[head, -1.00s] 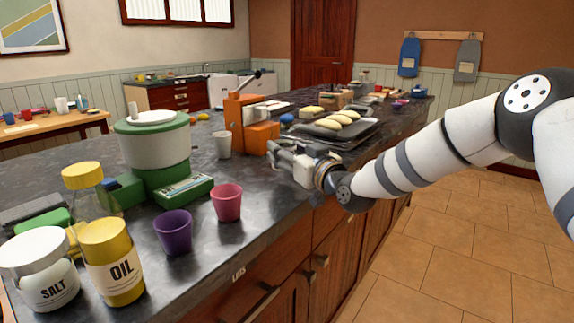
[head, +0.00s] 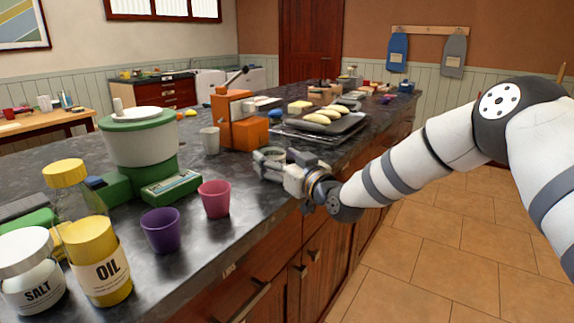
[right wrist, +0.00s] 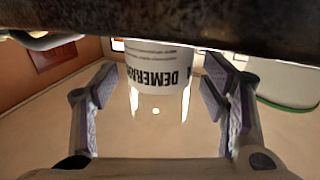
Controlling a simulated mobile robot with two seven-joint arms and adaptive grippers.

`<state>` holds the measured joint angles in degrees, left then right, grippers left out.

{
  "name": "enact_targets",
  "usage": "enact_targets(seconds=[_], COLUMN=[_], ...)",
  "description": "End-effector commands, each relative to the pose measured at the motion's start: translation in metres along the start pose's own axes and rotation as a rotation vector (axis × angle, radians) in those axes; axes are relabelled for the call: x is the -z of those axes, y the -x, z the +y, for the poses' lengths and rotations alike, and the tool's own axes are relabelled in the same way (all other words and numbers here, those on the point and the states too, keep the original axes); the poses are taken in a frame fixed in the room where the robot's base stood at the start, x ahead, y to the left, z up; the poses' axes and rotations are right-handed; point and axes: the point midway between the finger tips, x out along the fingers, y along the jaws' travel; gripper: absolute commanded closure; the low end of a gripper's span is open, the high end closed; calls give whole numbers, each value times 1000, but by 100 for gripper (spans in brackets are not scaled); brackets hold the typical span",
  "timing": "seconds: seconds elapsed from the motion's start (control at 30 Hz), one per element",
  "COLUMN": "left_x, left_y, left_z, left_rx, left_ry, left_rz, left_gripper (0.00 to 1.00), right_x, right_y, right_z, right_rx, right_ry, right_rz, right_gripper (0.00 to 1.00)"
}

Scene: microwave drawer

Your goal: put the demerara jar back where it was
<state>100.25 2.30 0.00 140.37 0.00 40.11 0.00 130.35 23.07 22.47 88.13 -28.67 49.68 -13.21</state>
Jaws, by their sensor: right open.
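The demerara jar (right wrist: 158,68) is pale, with dark lettering, and appears upside down in the right wrist view. It lies in line with the gap between the fingers of my right gripper (right wrist: 157,92), which are spread with clear space on both sides. I cannot tell how deep the jar is between them. In the head view my right gripper (head: 268,164) is just above the counter's front edge, right of the pink cup (head: 214,199). A plain white container (head: 209,140) stands behind it; no label shows, so I cannot tell whether it is the jar. My left gripper is not in view.
The dark counter (head: 208,262) holds a purple cup (head: 161,230), an oil jar (head: 98,262), a salt jar (head: 31,272), a green and white mixer (head: 140,143) and an orange machine (head: 240,125). A dark tray (head: 322,130) lies beyond my right gripper.

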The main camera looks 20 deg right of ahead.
Motion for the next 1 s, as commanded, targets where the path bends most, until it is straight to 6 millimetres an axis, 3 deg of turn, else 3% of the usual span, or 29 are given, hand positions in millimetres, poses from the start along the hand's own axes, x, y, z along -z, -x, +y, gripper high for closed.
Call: enact_targets(seconds=[0.2, 0.4, 0.7, 0.77, 0.87, 0.9, 0.97, 1.0], left_x=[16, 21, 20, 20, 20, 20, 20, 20], left_y=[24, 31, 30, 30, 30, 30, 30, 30], left_z=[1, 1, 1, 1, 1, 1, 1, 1], left_rx=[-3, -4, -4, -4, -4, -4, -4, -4], left_ry=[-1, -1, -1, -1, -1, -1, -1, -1], left_rz=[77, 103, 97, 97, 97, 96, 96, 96], left_gripper=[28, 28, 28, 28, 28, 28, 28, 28], right_x=[12, 5, -4, -28, -109, -150, -208, -242], right_y=[56, 101, 118, 124, 156, 181, 228, 266], right_z=[0, 0, -2, -9, -35, -48, -67, -78], right_rx=[-1, -1, 2, 8, 23, 24, 16, 3], right_ry=[2, 1, -4, -21, -85, -118, -165, -193], right_rz=[11, 4, -14, -79, -317, -446, -651, -791], right_gripper=[33, 33, 33, 33, 33, 33, 33, 33])
